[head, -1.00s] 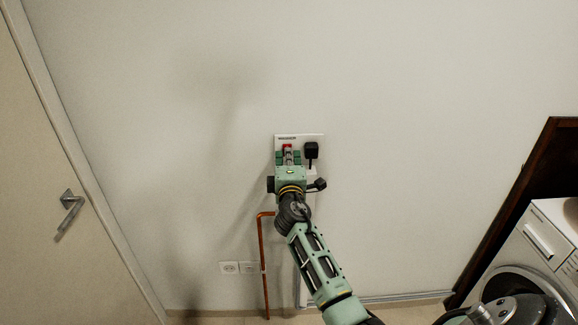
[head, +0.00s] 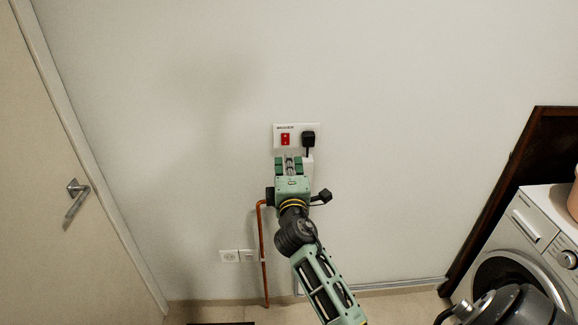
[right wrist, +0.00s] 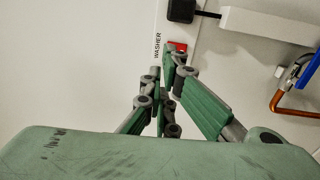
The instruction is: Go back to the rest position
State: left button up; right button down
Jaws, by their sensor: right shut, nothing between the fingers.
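My right gripper (head: 288,162) is in front of the wall, just below the white switch plate (head: 296,127). Its fingers are together with nothing between them, and it shows apart from the plate. The plate carries a red switch (head: 285,139) at left and a black plug (head: 308,139) at right. In the right wrist view the fingers (right wrist: 168,75) point at the plate, which reads WASHER, and partly cover the red switch (right wrist: 178,47). The black plug (right wrist: 181,10) is at the top there. My left gripper is not in view.
A copper pipe (head: 263,255) runs down the wall left of my arm. Low sockets (head: 238,256) sit beside it. A door (head: 45,190) with a handle is at the left. A washing machine (head: 535,240) stands at the right by a dark wooden frame (head: 520,170). The upper wall is clear.

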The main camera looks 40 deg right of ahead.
jog(key=shift+s+a, duration=0.25)
jog(key=shift+s, duration=0.2)
dwell(0.3)
